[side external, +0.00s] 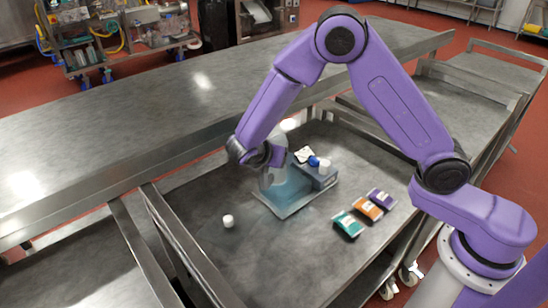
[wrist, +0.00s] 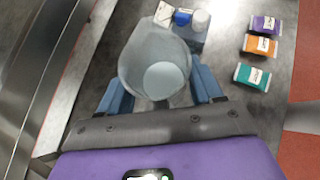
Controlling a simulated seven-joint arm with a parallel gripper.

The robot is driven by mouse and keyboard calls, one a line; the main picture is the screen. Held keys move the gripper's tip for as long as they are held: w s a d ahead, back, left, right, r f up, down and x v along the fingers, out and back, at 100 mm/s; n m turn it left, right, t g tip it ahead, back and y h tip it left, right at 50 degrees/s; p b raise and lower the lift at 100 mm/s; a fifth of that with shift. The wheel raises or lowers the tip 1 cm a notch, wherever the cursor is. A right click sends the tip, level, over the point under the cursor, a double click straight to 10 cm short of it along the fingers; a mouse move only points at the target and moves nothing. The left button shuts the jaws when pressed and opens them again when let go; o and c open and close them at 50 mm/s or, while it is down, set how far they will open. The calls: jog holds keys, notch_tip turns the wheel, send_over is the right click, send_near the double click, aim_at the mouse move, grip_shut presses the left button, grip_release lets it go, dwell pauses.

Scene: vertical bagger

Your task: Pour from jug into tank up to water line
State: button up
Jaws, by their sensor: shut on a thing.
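In the wrist view, a pale translucent jug (wrist: 150,48) is between the blue fingers of my gripper (wrist: 161,90), its wide mouth showing. A pale round patch, perhaps water or the jug's bottom, shows inside. In the side view, my gripper (side external: 270,177) is low over the bench, and the jug is hard to make out against it. No water line can be made out.
A bluish see-through shape (side external: 296,194) spreads under and beside my gripper. Green (side external: 348,224), orange (side external: 368,208) and purple (side external: 382,196) packets lie to the right. A small white cap (side external: 228,221) lies at the left. The steel bench front is clear.

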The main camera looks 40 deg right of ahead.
jog(key=s+a+r, duration=0.2)
jog(key=s+a, duration=0.1)
jog(key=a, duration=0.5)
jog(key=shift+s+r, duration=0.35)
jog(key=shift+r, duration=0.05)
